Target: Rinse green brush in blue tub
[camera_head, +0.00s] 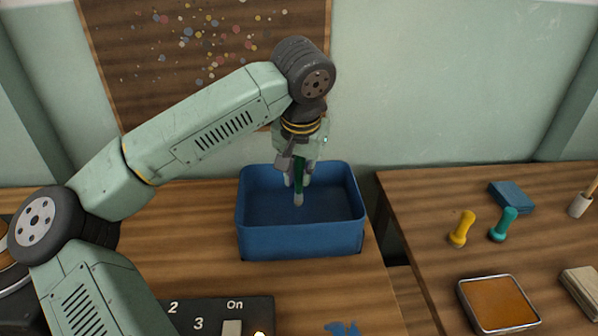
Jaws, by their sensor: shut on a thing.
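The blue tub (300,242) stands on the wooden table in the middle of the view. My gripper (299,182) points down over the tub, its fingers below the level of the back rim. It is shut on the green brush (299,188). The brush hangs upright with its pale tip (298,201) pointing down inside the tub. I cannot tell whether the tip touches the floor of the tub or any water.
A second table at the right holds a yellow handled tool (461,229), a teal one (503,224), a blue block (511,197) and a metal tray (499,304) of orange-brown material. A control panel (215,318) is at the front. A gap separates the tables.

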